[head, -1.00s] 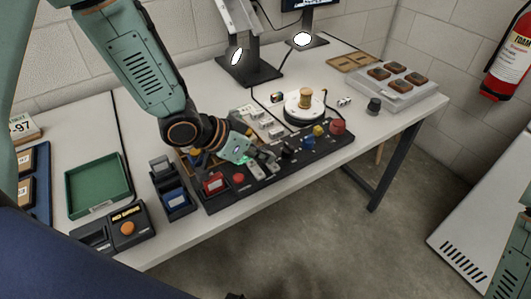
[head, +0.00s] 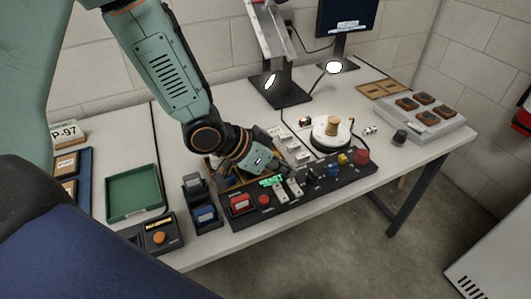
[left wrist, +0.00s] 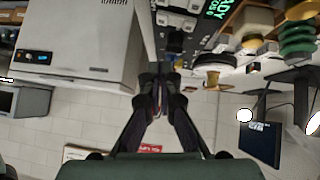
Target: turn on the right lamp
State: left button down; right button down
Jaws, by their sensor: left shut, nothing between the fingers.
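Two white glowing discs that look like lamp heads show in the head view: the right one (head: 334,67) by the monitor stand, the left one (head: 270,82) in front of a black-based stand. Both look bright. A black control panel (head: 322,186) lies along the table's front edge. It carries a green-lit display (head: 271,181), two pale switch plates (head: 295,188), a red button (head: 263,200) and coloured knobs. My left gripper (head: 272,170) is shut and empty, over the panel's back edge behind the display. Its fingers (left wrist: 160,96) also show in the left wrist view. My right gripper is out of view.
A white round turntable with a brass-coloured spool (head: 332,126) stands behind the panel. A grey tray with brown blocks (head: 424,112) is at the right. A green tray (head: 134,192) and a box with an orange button (head: 160,236) are at the left.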

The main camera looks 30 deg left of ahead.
pick_arm(q)
jog(key=s+d+p+v, duration=0.1)
jog(key=p+v, duration=0.1)
jog(key=v, duration=0.5)
jog(key=shift+p, duration=0.3)
jog(key=shift+s+a, duration=0.1)
dwell(0.4)
